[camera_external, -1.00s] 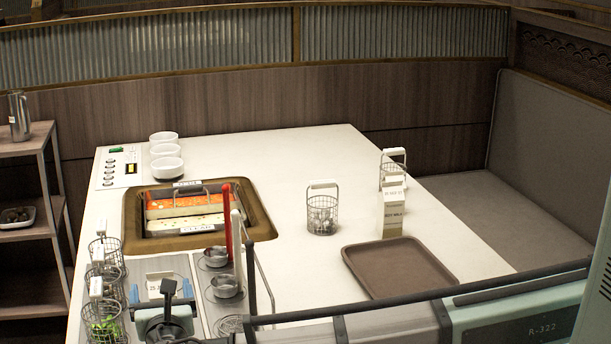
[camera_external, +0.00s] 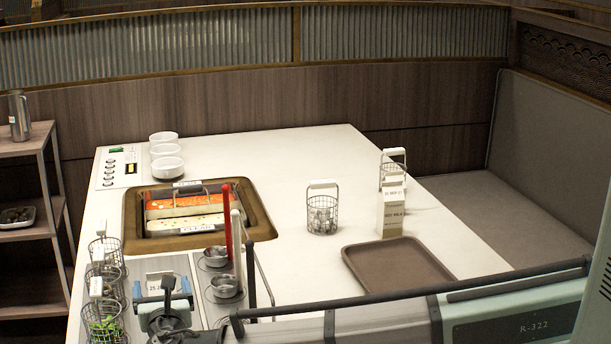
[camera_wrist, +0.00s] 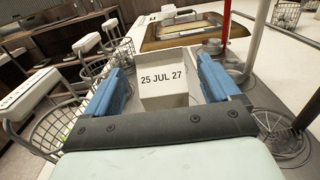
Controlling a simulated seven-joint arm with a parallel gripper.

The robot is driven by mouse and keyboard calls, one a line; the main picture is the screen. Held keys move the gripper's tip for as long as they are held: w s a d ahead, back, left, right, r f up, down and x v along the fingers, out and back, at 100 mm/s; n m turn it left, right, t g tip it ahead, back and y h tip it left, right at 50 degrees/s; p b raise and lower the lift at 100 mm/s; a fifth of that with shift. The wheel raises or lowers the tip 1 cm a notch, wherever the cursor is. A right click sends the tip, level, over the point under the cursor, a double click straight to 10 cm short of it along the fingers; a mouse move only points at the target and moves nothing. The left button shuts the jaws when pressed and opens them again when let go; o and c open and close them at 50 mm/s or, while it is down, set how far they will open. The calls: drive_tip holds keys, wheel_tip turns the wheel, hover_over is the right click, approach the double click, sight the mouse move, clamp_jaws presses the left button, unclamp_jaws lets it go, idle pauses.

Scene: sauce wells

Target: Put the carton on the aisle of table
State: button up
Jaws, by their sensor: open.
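A white carton (camera_external: 394,209) stands upright on the white table (camera_external: 300,160), right of centre, behind a brown tray (camera_external: 398,266). A second white, box-like item dated "25 JUL 27" (camera_wrist: 163,78) lies between my gripper's fingers in the wrist view; its dated label (camera_external: 160,277) also shows in the external view. Its lower part is hidden. My gripper (camera_wrist: 168,84) has two blue fingers, open, one on either side of this item. The gripper (camera_external: 163,288) is at the table's front left in the external view, far from the standing carton.
Wire baskets (camera_external: 102,322) line the left edge. Upright red (camera_external: 228,222) and white utensils and small metal cups (camera_external: 225,287) stand close on the right. A sauce well (camera_external: 257,226) lies behind. The table's middle back is clear.

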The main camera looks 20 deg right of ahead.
sight(160, 279)
drive_tip(key=shift+w+r, duration=0.15)
drive_tip(key=shift+w, duration=1.2)
drive_tip(key=shift+w+r, duration=0.1)
drive_tip(key=shift+w, duration=1.2)
drive_tip(key=shift+c, duration=0.4)
clamp_jaws()
